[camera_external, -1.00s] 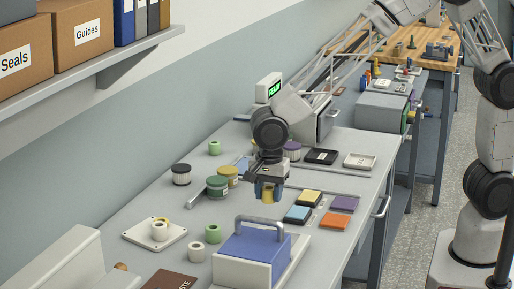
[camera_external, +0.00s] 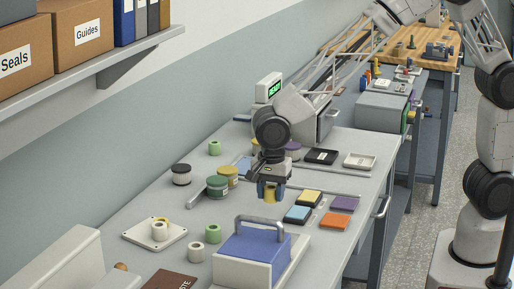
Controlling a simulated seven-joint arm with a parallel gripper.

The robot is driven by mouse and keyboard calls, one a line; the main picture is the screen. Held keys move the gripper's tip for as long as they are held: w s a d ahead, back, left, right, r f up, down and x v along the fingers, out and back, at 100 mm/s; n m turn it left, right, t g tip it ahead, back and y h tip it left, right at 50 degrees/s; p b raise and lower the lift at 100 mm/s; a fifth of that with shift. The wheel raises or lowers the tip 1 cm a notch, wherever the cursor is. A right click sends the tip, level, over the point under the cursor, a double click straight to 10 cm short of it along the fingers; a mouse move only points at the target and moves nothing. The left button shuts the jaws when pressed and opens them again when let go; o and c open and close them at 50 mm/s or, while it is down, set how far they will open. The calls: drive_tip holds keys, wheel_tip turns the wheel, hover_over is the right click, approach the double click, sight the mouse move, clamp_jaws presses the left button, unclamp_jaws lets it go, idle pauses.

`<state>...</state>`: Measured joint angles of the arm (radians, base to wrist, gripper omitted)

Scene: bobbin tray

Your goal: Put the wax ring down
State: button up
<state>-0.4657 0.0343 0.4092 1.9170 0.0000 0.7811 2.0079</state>
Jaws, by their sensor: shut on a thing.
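My gripper (camera_external: 270,193) points down over the bench and is shut on a yellow piece (camera_external: 270,195), which I take to be the wax ring. The blue fingertips cover its sides, so its ring shape does not show clearly. It looks held above the bench top, behind the blue-topped box and left of the coloured square pads; the exact height is hard to tell.
The blue-lidded box (camera_external: 255,247) with a raised handle stands in front. Coloured pads (camera_external: 310,197) lie to the right. A green-sided jar (camera_external: 217,196) stands left. A white bobbin tray (camera_external: 143,234) with a pale spool and yellow ring is farther left.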

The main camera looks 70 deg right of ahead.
drive_tip(key=w+a+r, duration=0.4)
drive_tip(key=w+a, duration=0.7)
drive_tip(key=w, duration=0.4)
wheel_tip(320, 180, up, 2)
drive_tip(key=n, duration=0.1)
hover_over(140, 232)
drive_tip(key=shift+a+r, duration=0.1)
drive_tip(key=shift+r, duration=0.1)
drive_tip(key=shift+f, duration=3.1)
drive_tip(key=shift+s+f, duration=0.1)
drive_tip(key=shift+f, duration=1.8)
drive_tip(key=shift+f, duration=0.15)
drive_tip(key=o, duration=0.6)
